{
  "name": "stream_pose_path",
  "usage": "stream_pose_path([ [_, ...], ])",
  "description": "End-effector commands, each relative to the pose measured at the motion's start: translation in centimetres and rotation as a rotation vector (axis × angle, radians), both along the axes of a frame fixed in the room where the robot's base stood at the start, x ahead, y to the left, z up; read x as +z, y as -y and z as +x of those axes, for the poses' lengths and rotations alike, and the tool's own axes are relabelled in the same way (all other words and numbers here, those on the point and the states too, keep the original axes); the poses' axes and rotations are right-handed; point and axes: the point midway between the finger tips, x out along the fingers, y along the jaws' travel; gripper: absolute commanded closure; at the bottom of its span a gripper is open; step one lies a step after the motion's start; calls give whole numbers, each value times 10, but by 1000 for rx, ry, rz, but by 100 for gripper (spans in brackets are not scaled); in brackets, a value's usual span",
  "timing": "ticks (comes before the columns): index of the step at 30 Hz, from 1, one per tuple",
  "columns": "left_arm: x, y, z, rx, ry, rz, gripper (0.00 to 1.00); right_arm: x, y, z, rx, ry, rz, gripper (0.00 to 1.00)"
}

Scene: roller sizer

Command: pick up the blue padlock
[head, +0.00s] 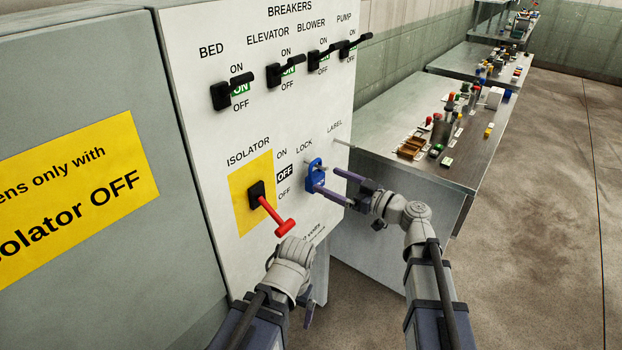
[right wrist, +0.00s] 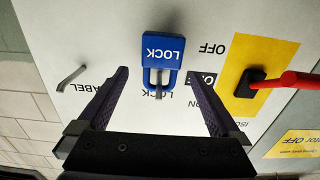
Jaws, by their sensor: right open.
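The blue padlock (head: 317,179) hangs on a peg under the word LOCK on the white panel. In the right wrist view the padlock (right wrist: 163,48) appears upside down, with its shackle around the peg. My right gripper (head: 327,180) is open, its fingers pointing at the panel. In the right wrist view its fingertips (right wrist: 156,73) lie either side of the padlock's shackle, with gaps showing on both sides. My left arm is low in front of the panel, and its fingers are mostly hidden behind its wrist.
A red-handled isolator switch (head: 272,211) on a yellow plate (head: 240,198) sticks out left of the padlock. A bare peg (head: 343,143) is under LABEL. Black breaker levers (head: 287,71) line the panel's top. A metal bench (head: 395,105) with small parts stands to the right.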

Motion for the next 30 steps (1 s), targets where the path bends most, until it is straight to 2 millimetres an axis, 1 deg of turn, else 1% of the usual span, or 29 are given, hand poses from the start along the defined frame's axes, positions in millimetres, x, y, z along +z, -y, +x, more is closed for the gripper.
stream_pose_path([
  [1,0,0,0,0,0,0,0,0,-4,4,2,0,0,0],
  [8,0,0,0,0,0,0,0,0,-10,7,1,0,0,0],
  [18,0,0,0,0,0,0,0,0,-47,32,2,0,0,0],
  [25,0,0,0,0,0,0,0,0,-49,33,0,0,0,0],
  [26,0,0,0,0,0,0,0,0,-49,33,0,0,0,1],
  [30,0,0,0,0,0,0,0,0,-49,33,0,0,0,17],
])
